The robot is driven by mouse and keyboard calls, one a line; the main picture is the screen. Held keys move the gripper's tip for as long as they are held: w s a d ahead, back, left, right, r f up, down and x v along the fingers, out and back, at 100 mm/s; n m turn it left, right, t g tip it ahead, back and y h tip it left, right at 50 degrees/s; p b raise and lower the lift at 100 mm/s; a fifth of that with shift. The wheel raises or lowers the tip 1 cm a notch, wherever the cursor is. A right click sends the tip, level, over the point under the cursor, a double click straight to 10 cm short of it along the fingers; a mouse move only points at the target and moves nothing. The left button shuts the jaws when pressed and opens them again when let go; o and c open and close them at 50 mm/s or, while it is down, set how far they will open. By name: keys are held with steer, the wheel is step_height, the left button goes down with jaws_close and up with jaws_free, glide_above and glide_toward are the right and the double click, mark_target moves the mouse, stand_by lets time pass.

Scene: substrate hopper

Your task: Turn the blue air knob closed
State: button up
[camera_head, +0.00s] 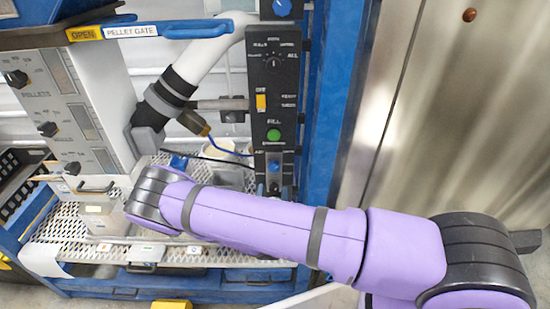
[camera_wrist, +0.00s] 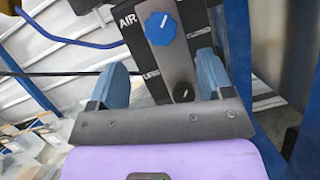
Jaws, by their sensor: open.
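The blue air knob (camera_wrist: 160,28) is on a dark panel beside the white word AIR, near the top of the wrist view. A short white mark on it points up and slightly right. In the head view a small blue knob (camera_head: 274,167) low on the black control panel appears to be the same one. My gripper (camera_wrist: 161,76) is open in the wrist view, with its two blue fingers apart and nothing between them. The knob lies beyond the fingertips, apart from them. In the head view my arm hides most of the gripper.
A black knob (camera_wrist: 183,92) sits below the air knob. A blue hose (camera_head: 228,148) runs left.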

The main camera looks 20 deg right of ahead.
mark_target(274, 170)
steer(key=x, duration=1)
steer(key=shift+w+d+r, duration=0.1)
steer(key=shift+w+d, duration=0.05)
steer(key=shift+w, duration=0.05)
steer(key=c, duration=0.9)
